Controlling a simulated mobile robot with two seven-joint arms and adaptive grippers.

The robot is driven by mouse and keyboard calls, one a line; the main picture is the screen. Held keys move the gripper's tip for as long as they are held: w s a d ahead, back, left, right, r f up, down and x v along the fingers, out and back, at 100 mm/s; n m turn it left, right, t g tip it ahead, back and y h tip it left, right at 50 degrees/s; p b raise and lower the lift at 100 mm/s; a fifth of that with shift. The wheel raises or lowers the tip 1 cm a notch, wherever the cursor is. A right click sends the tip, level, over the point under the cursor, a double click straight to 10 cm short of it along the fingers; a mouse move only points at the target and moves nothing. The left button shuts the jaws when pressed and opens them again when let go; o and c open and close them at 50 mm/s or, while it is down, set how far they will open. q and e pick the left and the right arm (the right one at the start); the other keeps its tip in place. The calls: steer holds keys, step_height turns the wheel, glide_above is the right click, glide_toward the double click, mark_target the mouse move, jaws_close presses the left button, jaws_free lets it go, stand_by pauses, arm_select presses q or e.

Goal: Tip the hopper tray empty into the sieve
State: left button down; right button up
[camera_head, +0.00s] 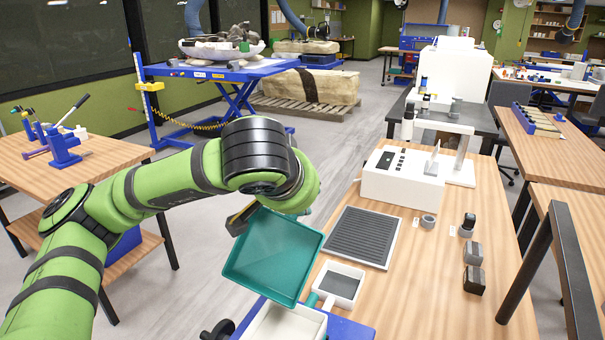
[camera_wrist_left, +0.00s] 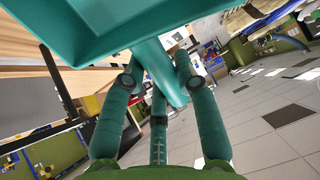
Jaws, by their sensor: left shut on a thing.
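The hopper tray (camera_head: 273,255) is a teal, shallow square tray. It is tilted in the air in the middle of the head view, with its inside facing the camera, and no contents show in it. In the left wrist view, the tray (camera_wrist_left: 110,30) fills the top. My left gripper (camera_wrist_left: 160,85) is shut on the tray's teal handle; the arm mostly hides it in the head view. A white square frame with a grey inside (camera_head: 341,284) looks like the sieve. It lies just right of and below the tray, apart from it. My right gripper is not in view.
A white open bin (camera_head: 288,325) stands on a blue surface (camera_head: 350,331) at the bottom. A ridged dark mat (camera_head: 361,237) and a white machine (camera_head: 402,183) are on the wooden bench (camera_head: 428,285).

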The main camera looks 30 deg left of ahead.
arm_select(q)
steer(key=w+a+f+n+g+h+p, duration=0.1)
steer(key=w+f+g+h+p, duration=0.3)
steer(key=f+g+p, duration=0.4)
steer(key=shift+w+a+f+g+p, duration=0.4)
steer(key=shift+w+a+g, duration=0.2)
steer(key=shift+w+a, duration=0.2)
steer(key=shift+s, duration=0.1)
